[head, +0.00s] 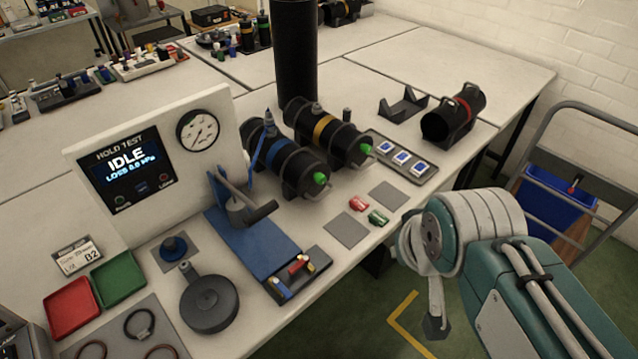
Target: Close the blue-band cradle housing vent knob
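A thin blue hose runs to the top of this housing. My gripper (435,325) seems to be the dark end hanging below my arm at lower right, off the bench and well away from the knob. Its fingers cannot be made out, and nothing is seen held.
A hold-test panel (152,160) reads IDLE. A grey lever clamp (242,205) on a blue base stands just left of the housing. Red and green clips (366,212) lie in front. A red-band cylinder (455,118) is at right. A cart (560,195) stands beyond the bench's right edge.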

